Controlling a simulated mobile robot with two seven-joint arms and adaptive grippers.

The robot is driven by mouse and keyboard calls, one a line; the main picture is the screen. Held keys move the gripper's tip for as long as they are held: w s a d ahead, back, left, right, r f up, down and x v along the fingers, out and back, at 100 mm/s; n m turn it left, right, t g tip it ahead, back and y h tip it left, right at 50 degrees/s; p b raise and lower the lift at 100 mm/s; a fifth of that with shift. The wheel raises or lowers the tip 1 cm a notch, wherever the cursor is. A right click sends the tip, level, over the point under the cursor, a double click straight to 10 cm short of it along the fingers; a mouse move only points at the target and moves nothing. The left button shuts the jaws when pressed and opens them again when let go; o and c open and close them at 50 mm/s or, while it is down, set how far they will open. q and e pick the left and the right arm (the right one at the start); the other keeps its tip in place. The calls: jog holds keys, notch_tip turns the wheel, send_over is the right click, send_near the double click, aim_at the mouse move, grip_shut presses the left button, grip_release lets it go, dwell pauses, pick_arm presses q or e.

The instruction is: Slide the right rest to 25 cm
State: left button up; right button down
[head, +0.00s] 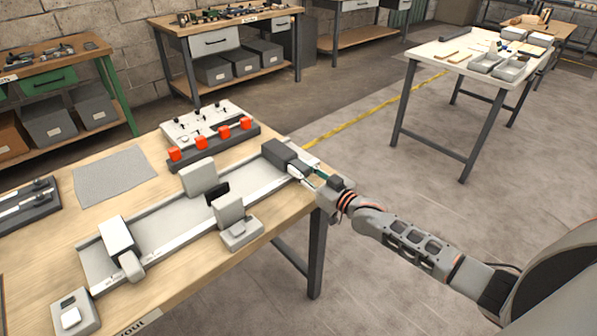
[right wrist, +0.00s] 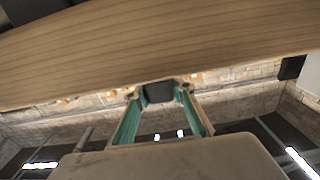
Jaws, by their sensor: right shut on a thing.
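The rail fixture (head: 165,222) lies along the wooden workbench. The right rest (head: 278,152), a dark grey block with a pale front part, sits at the fixture's far right end. My right gripper (head: 304,174) reaches in from the right and is shut on the front part of this rest. In the right wrist view, the green-lined fingers (right wrist: 159,96) close on a dark piece (right wrist: 158,92) below the wooden bench edge. The left rest (head: 116,236), pale grey with a rounded front knob, sits near the fixture's left end. The scale marks are too small to read. My left gripper is not in view.
Pale blocks (head: 198,177) and (head: 238,220) stand by the middle of the fixture, with a small black piece (head: 217,193) between them. A rack with orange blocks (head: 201,142) stands behind. A grey mat (head: 115,175) lies at back left.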

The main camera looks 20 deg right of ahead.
jog(key=c, duration=1.7)
grip_release()
jog(key=v, duration=1.2)
jog(key=shift+r, duration=0.1)
jog(key=s+a+f+g+h, duration=0.1)
jog(key=s+a+f+g, duration=0.1)
jog(key=s+a+f, duration=0.2)
jog(key=s+a+f+g+h, duration=0.1)
jog(key=s+a+f, duration=0.3)
jog(key=s+f, duration=0.5)
jog(key=s+a+f+g+h, duration=0.1)
jog(key=s+a+f+g, duration=0.2)
jog(key=s+f, duration=0.4)
jog(key=shift+s+a+f+h, duration=0.1)
jog(key=shift+s+a, duration=0.1)
jog(key=shift+s, duration=0.6)
jog(key=shift+s+a+f+h, duration=0.1)
jog(key=shift+s+a, duration=0.15)
jog(key=shift+s, duration=0.6)
jog(key=shift+s+a+f+h, duration=0.1)
jog(key=shift+s+a, duration=0.1)
jog(key=shift+s, duration=0.6)
